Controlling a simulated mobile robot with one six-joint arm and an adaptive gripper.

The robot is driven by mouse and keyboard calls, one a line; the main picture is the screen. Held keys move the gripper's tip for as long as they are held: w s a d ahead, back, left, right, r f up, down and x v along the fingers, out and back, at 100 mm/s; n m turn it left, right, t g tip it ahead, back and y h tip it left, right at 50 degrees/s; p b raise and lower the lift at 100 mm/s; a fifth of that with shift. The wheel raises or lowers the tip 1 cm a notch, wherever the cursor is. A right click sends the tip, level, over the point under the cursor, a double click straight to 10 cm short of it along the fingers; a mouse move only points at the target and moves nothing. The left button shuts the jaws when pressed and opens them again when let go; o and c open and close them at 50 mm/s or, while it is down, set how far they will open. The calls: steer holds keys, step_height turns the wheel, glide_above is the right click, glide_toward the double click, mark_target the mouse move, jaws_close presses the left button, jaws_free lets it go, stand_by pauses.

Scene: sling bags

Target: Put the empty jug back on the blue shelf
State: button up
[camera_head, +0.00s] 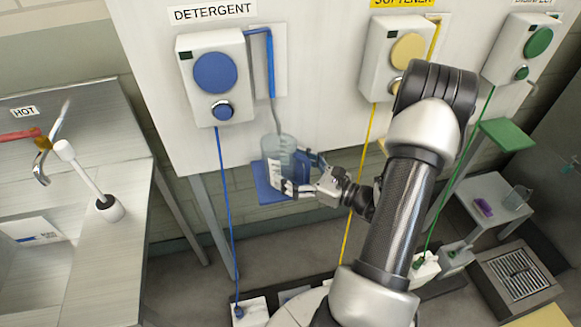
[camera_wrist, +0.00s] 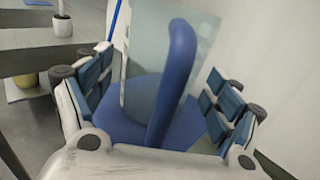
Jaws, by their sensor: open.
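A clear jug (camera_head: 281,152) with a blue handle stands upright on the blue shelf (camera_head: 265,189), under the detergent dispenser's spout. No liquid shows in it. My gripper (camera_head: 300,174) is at the jug's right side in the head view. In the wrist view, the blue handle (camera_wrist: 172,85) stands between the two open fingers, with a gap on each side. The jug's clear wall (camera_wrist: 137,60) is behind the handle, and the blue shelf (camera_wrist: 190,130) shows beneath it. The jug's far side is hidden.
The detergent dispenser (camera_head: 212,78) hangs on the white panel, with its blue spout tube (camera_head: 271,65) close above the jug. A yellow hose (camera_head: 358,180) hangs near my arm. A steel sink counter (camera_head: 95,220) stands at left. A small table (camera_head: 490,195) is at right.

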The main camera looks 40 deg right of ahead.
steer(key=p+v, duration=0.2)
steer(key=v, duration=0.9)
steer(key=shift+s, duration=0.25)
